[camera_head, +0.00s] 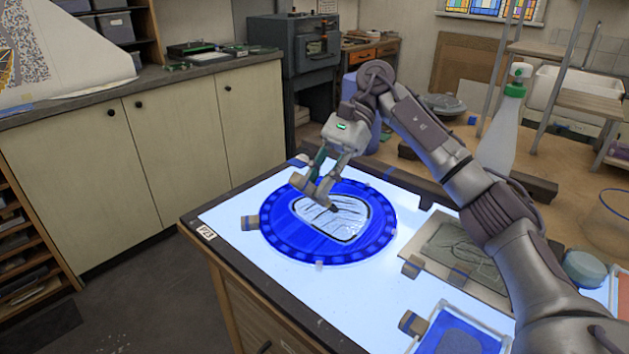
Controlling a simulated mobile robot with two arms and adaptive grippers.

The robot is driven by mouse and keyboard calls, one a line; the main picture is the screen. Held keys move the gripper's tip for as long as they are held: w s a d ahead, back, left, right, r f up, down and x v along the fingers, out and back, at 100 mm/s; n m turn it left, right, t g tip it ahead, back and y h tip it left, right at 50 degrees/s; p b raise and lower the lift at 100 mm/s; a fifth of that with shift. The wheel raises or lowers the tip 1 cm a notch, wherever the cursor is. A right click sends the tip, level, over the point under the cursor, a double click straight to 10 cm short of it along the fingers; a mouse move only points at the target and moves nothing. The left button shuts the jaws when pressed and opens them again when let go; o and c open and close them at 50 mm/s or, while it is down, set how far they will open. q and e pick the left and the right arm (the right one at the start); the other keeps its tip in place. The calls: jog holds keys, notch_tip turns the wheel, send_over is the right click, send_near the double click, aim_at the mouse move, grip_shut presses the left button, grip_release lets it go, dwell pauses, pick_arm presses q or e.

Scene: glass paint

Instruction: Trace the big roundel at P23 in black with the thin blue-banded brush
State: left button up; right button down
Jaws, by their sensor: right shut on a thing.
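The big roundel (377,234) is a round blue glass disc with a darker beaded rim and a pale centre panel bearing black lines. It lies flat on the lit white table top. My right gripper (322,193) is above the roundel's centre, pointing down, and is shut on a thin tool, probably the brush. Its dark tip (333,207) is at or just above the pale panel; I cannot tell if it touches. The blue band cannot be made out. The gripper and its fingers hide part of the panel's upper left. My left gripper is not in view.
Small blocks (250,223) sit around the roundel's rim. A white label (207,233) marks the table's left corner. A green-capped bottle (503,125) stands behind my arm.

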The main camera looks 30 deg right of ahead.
jog(key=shift+s+a+f+b, duration=0.15)
jog(key=shift+s+b, duration=0.45)
jog(key=shift+s, duration=0.9)
jog(key=shift+s+a+b, duration=0.2)
jog(key=shift+s+b, duration=0.2)
jog(key=shift+s, duration=0.2)
jog(key=shift+s+a+b, duration=0.15)
jog(key=shift+s+b, duration=0.2)
jog(key=shift+s, duration=0.25)
jog(key=shift+r, duration=0.2)
jog(key=shift+r, duration=0.1)
notch_tip(320, 180, up, 5)
jog(key=p, duration=0.3)
